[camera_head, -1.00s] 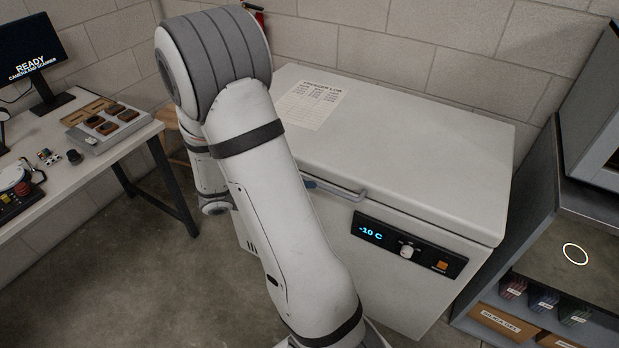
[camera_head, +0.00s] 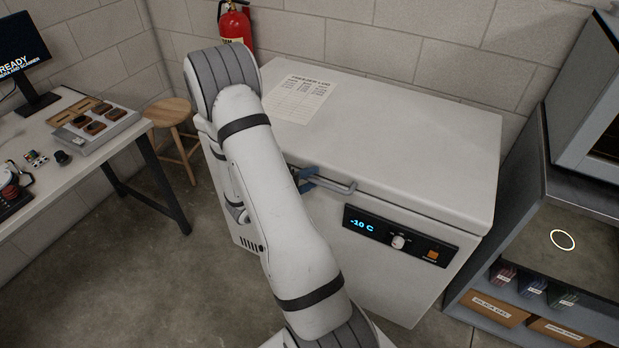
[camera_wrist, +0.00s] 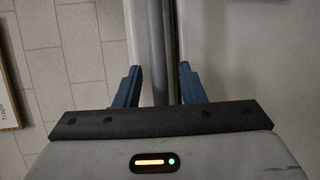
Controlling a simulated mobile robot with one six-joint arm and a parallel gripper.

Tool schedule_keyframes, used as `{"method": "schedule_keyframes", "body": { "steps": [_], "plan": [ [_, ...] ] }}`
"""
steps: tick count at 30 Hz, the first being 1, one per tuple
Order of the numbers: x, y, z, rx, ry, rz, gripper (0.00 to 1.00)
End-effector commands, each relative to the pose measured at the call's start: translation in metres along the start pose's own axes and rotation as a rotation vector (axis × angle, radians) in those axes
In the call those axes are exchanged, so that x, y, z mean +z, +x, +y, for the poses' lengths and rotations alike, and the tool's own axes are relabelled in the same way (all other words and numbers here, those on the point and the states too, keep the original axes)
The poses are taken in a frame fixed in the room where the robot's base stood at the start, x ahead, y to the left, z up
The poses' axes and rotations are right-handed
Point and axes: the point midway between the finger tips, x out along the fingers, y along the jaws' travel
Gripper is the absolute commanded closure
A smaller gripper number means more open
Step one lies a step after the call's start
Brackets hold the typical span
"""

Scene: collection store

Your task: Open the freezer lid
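The white chest freezer (camera_head: 385,272) stands against the wall with its lid (camera_head: 410,150) down. A grey bar handle (camera_head: 338,185) runs along the lid's front edge. My gripper (camera_head: 312,180) is at the left part of this handle, its blue fingers partly hidden by my arm. In the wrist view my gripper (camera_wrist: 160,82) is open. The handle bar (camera_wrist: 158,45) passes between its two fingers, with a gap visible on each side. The front panel (camera_head: 400,236) reads -10 C.
A freezer log sheet (camera_head: 303,98) lies on the lid. A fire extinguisher (camera_head: 234,24) hangs behind. A wooden stool (camera_head: 168,112) and a desk (camera_head: 135,128) are at left; a shelf unit (camera_head: 465,300) stands close at right. Floor is clear in front at left.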

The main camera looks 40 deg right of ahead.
Motion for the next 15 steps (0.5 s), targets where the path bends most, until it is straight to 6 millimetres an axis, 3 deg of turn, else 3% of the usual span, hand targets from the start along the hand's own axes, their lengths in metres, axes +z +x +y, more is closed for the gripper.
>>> {"method": "schedule_keyframes", "body": {
  "steps": [9, 15],
  "plan": [
    [0.0003, 0.0037, -0.0002, 0.0, 0.0, -0.001, 0.65],
    [0.0004, 0.0036, -0.0001, 0.0, 0.0, -0.001, 0.81]
  ]
}}
